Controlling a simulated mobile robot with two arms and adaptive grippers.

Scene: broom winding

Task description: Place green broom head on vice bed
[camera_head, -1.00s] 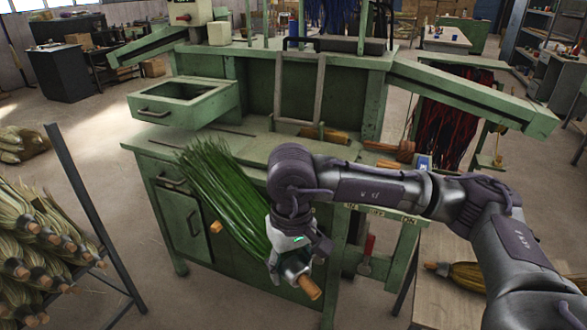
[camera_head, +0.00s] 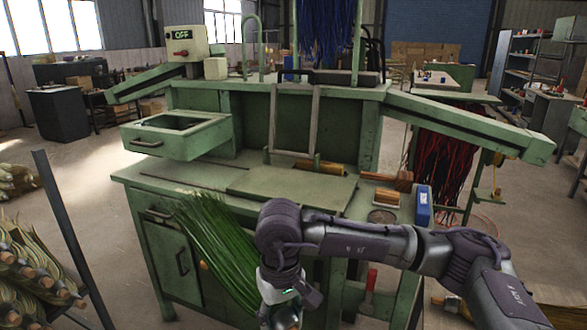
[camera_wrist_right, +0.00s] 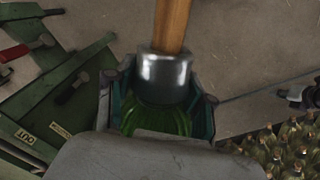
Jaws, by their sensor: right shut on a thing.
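The green broom head (camera_head: 215,240) has long green bristles that spread up and left in front of the workbench. My right gripper (camera_head: 284,308) is shut around its bound end, low in the head view. In the right wrist view, the green bristles (camera_wrist_right: 158,120), a metal collar (camera_wrist_right: 163,78) and a wooden handle (camera_wrist_right: 172,25) show between the fingers. The flat green bed (camera_head: 290,188) on the workbench top, below an upright grey frame (camera_head: 316,120), looks like the vice bed and is empty. My left gripper is out of view.
The green workbench (camera_head: 150,178) has an open drawer box (camera_head: 180,138) at its left. A rack of broom heads (camera_head: 40,270) stands at the left. A red-handled tool (camera_head: 369,290) hangs at the bench front.

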